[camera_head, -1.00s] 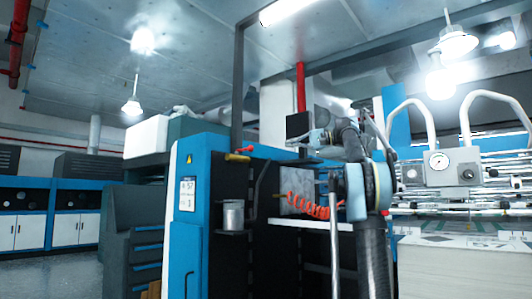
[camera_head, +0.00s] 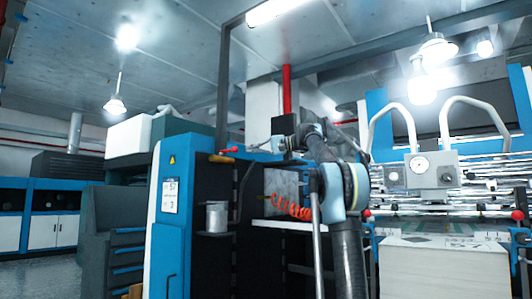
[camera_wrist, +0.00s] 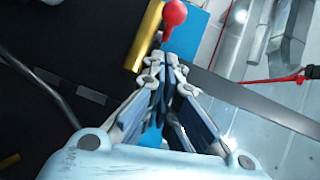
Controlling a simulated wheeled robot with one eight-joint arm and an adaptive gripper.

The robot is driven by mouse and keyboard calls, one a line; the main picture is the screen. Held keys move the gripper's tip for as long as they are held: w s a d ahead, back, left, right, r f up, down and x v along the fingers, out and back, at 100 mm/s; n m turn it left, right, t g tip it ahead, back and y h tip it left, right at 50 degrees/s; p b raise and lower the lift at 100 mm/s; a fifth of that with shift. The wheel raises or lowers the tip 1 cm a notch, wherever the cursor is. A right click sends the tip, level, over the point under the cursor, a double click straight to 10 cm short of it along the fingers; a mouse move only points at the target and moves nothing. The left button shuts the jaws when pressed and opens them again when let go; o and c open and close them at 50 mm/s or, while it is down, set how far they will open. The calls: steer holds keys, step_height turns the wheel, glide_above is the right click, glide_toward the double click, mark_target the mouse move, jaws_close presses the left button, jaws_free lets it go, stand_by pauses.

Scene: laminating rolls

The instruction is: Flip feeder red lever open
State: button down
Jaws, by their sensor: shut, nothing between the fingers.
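The red-knobbed lever (camera_wrist: 174,12) shows at the top of the wrist view, just beyond my fingertips. In the head view its small red end (camera_head: 232,149) sits on top of the blue and black feeder cabinet (camera_head: 171,205). A yellow cylinder (camera_wrist: 145,38) lies beside the lever, and it also shows in the head view (camera_head: 221,159). My gripper (camera_wrist: 164,64) is shut and empty, fingertips pointing at the lever. They look close to the knob, but I cannot tell whether they touch the lever's stem. The lever's base is mostly hidden behind the fingers.
A metal cup (camera_head: 216,217) stands on a small shelf on the cabinet's dark side. A red coiled hose (camera_head: 291,207) hangs near my arm. A dark upright post (camera_head: 223,90) rises behind the lever. A roller machine (camera_head: 433,172) stands at the right.

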steer(key=shift+s+a+f, duration=0.15)
steer(key=shift+s+a, duration=0.45)
steer(key=shift+s+a+f, duration=0.15)
steer(key=shift+s+a, duration=0.45)
